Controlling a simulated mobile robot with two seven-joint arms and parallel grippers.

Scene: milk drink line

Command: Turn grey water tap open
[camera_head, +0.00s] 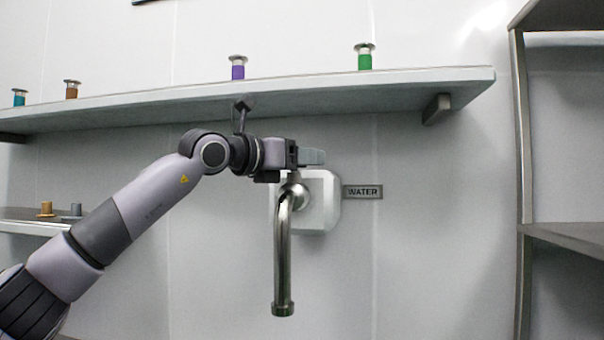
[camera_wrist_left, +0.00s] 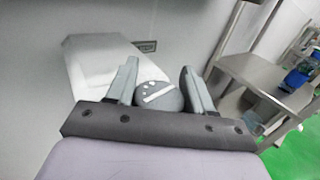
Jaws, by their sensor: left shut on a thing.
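The water tap is on the wall in the head view, with a white block body (camera_head: 325,205) and a curved metal spout (camera_head: 283,260) hanging down. A sign reading WATER (camera_head: 362,192) is to its right. My left gripper (camera_head: 312,156) is at the top of the tap body, above the spout. The gripper is shut on this handle. The handle is hidden behind the gripper in the head view. My right gripper is not in view.
A wall shelf (camera_head: 300,97) runs above my arm, carrying several coloured capped items such as a purple one (camera_head: 238,68) and a green one (camera_head: 364,58). A shelf rack (camera_head: 522,150) stands at the right. The wall below the tap is clear.

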